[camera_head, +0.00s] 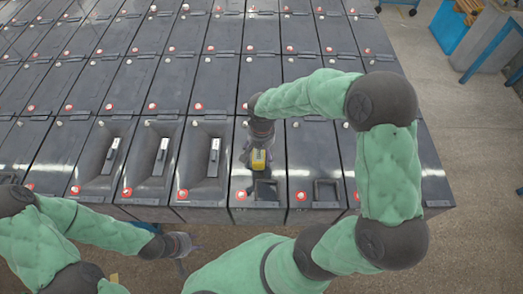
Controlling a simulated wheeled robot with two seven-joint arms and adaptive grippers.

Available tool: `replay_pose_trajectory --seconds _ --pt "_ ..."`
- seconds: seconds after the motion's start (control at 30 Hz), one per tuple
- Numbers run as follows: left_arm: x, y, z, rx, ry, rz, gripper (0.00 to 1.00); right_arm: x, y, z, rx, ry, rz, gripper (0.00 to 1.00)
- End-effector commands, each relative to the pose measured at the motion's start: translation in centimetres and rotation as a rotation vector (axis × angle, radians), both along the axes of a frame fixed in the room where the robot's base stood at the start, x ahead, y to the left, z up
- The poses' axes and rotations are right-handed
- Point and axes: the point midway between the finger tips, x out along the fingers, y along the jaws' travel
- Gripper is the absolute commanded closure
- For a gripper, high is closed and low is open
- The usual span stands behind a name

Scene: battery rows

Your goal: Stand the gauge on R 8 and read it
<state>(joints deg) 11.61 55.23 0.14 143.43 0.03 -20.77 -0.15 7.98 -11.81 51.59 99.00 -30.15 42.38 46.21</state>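The fingers appear closed around the gauge, just behind a square dark opening in that battery's top. I cannot tell whether the gauge touches the battery. No label marking R 8 is readable. My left gripper (188,252) is empty, low in front of the battery block's front edge, with its fingers apart.
Rows of dark batteries with red and white terminals fill the block (170,85). Several front-row batteries at the left hold pale upright pieces (162,150) in recesses. Another square opening (327,191) is to the right.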

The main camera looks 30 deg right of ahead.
Motion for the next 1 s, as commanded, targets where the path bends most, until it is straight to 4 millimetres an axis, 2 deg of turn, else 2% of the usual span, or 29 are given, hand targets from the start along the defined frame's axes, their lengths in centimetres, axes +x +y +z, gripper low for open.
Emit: replay_pose_trajectory --seconds 0.23,0.37,0.8,1.0 --pt "0.0 0.0 0.1 0.000 0.000 0.000 0.60 0.0 0.0 0.1 0.000 0.000 0.000 0.18" --pt "0.0 0.0 0.5 0.000 0.000 0.000 0.60 0.1 0.0 0.9 -0.001 -0.003 -0.001 0.18" --pt "0.0 0.0 1.5 0.000 0.000 0.000 0.60 0.1 0.0 9.2 0.000 -0.004 0.000 0.18" --pt "0.0 0.0 1.7 0.000 0.000 0.000 0.60 0.1 0.0 11.6 0.000 -0.002 0.000 0.18"
